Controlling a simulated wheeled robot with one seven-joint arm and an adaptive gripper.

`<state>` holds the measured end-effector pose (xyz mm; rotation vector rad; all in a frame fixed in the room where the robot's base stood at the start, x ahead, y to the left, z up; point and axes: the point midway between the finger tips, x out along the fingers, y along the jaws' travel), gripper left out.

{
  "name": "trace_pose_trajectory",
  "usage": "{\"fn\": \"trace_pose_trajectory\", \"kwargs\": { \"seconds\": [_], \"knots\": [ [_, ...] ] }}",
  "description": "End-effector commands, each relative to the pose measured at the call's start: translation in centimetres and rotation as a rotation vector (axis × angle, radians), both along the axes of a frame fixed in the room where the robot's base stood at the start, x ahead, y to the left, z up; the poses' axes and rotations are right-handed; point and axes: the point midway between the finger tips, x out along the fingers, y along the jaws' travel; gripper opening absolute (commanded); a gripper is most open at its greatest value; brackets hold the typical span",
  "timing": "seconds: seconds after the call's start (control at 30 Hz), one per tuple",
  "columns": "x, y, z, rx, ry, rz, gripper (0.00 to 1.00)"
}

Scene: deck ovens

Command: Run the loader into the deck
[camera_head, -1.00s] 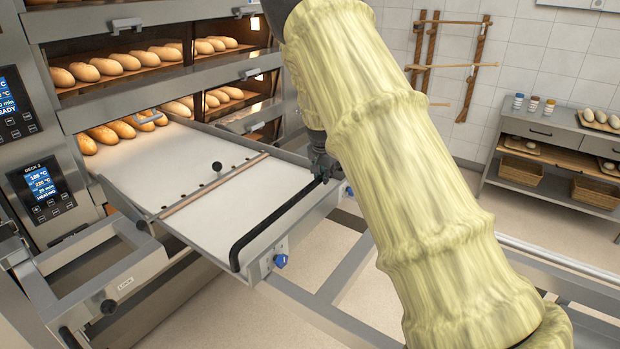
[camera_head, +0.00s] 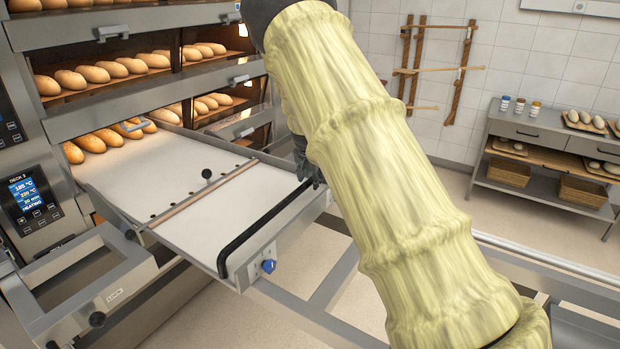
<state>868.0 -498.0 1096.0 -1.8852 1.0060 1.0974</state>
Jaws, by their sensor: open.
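The loader (camera_head: 185,170) is a flat, pale board in a metal frame, with its far end at the mouth of the lit deck (camera_head: 130,130). My gripper (camera_head: 309,172) is open at the right end of this handle. My pale-sleeved arm hides much of it, and I cannot tell whether it touches the bar. Several loaves (camera_head: 95,141) lie in the deck beyond the loader.
The oven's upper decks (camera_head: 115,70) hold more loaves. A control panel (camera_head: 30,195) is at left, above a metal frame (camera_head: 85,285). Rails (camera_head: 325,285) cross the near floor. A shelf unit (camera_head: 540,130) stands at the right wall, with open floor before it.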

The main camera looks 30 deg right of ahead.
Motion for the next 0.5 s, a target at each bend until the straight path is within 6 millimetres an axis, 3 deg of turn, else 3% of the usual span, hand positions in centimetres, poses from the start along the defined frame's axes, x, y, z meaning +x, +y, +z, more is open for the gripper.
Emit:
{"fn": "trace_pose_trajectory", "kwargs": {
  "seconds": [0.17, 0.5],
  "knots": [
    [-0.3, 0.3, 1.0, 0.0, 0.0, 0.0, 0.42],
    [-2.1, 1.9, 6.3, -0.001, -0.001, 0.002, 0.42]
  ]
}}
